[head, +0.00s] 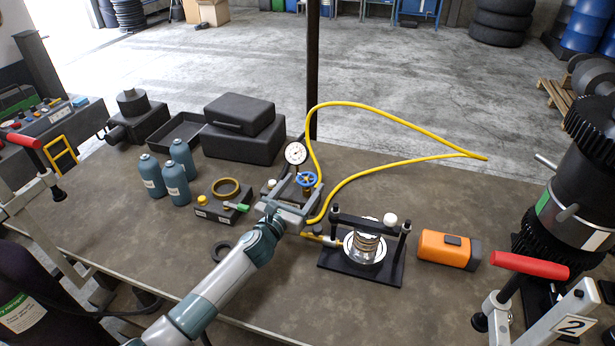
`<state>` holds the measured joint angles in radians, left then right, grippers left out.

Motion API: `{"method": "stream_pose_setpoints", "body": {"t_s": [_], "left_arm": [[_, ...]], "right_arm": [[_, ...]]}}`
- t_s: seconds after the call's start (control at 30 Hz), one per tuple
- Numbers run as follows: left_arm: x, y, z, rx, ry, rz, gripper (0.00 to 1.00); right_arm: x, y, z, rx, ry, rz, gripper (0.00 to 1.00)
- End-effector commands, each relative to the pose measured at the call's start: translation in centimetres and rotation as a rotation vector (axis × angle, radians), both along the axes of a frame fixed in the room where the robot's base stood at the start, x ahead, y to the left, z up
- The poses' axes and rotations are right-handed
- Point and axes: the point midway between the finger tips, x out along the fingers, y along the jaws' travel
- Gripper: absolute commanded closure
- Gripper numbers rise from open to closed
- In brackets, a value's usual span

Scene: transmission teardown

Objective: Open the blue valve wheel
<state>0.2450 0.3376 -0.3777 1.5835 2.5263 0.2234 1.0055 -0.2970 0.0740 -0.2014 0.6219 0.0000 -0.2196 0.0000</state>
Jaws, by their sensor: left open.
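The blue valve wheel (306,179) is small and sits on the bench just below the round white dial gauge (296,153). My left gripper (298,190) is open, with its two fingers pointing up the picture toward the wheel. The wheel shows just past the fingers, near the right one; I cannot tell whether they touch it. The gripper hides the valve body below the wheel. My right gripper is not in view.
A yellow hose (405,167) loops behind and right of the valve. A black press fixture with a spring (367,247) stands close on the right, beside an orange box (446,249). Left are a block with a brass ring (227,189) and teal bottles (175,180).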

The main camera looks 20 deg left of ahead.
Motion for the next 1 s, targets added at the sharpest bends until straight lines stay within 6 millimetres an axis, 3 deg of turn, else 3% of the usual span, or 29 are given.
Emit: {"method": "stream_pose_setpoints", "body": {"t_s": [0.3,0.7,0.9,1.0], "left_arm": [[3.1,-0.6,0.0,0.0,0.0,0.0,0.31],[3.6,-0.7,0.0,0.0,0.0,-0.001,0.31],[3.5,-0.7,0.0,0.0,0.0,-0.001,0.73],[3.5,-0.7,0.0,0.0,0.0,-0.001,0.73]], "right_arm": [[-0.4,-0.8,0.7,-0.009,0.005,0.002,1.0],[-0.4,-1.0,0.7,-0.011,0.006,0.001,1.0],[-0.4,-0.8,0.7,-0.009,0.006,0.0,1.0],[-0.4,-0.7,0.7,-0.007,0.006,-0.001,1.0]]}}
